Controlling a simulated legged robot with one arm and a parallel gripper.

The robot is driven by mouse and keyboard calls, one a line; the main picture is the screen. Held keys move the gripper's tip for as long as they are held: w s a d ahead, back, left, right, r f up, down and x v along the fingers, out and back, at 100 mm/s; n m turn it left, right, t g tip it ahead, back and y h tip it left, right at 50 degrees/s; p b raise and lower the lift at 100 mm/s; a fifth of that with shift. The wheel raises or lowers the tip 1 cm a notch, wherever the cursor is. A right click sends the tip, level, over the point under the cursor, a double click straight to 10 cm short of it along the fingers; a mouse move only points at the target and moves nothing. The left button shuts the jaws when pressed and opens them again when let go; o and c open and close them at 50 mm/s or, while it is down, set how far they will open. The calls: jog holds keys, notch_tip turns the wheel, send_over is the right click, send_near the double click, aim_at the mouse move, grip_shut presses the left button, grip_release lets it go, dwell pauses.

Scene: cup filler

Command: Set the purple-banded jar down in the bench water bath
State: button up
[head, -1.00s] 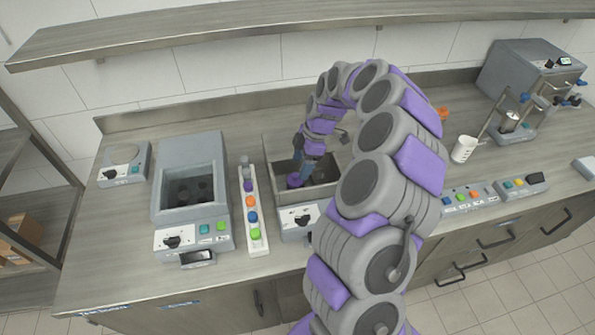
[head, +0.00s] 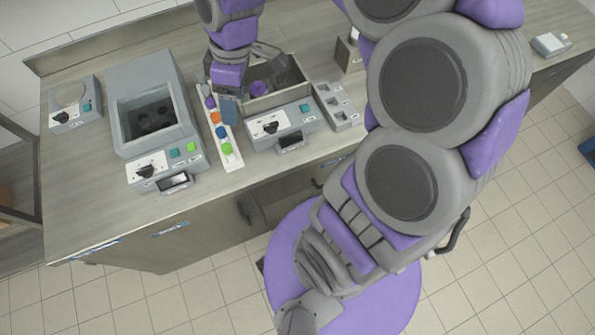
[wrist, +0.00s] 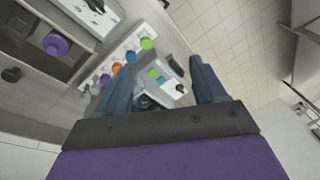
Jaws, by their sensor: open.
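The purple-banded jar (head: 259,88) stands inside the open grey tank (head: 284,101), which looks like the bench water bath. Only its purple top shows clearly; the tank walls hide its lower part. It also shows in the wrist view (wrist: 57,45), at the upper left inside the tank. My gripper (head: 229,108) is outside the tank, to its left over the white strip of coloured caps. In the wrist view my gripper (wrist: 160,80) has its blue fingers spread wide with nothing between them. It is apart from the jar.
The white strip (head: 231,160) carries several coloured caps, one of them purple. A grey unit with a dark well (head: 150,110) stands to its left. A small grey device (head: 75,105) is at the far left. Small grey trays (head: 337,105) sit right of the tank. Front bench room is free.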

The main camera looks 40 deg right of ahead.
jog(key=s+d+f+m+g+h, duration=0.1)
jog(key=s+m, duration=0.9)
jog(key=s, duration=1)
jog(key=shift+s+h, duration=0.4)
jog(key=shift+h, duration=0.3)
jog(key=shift+d, duration=0.15)
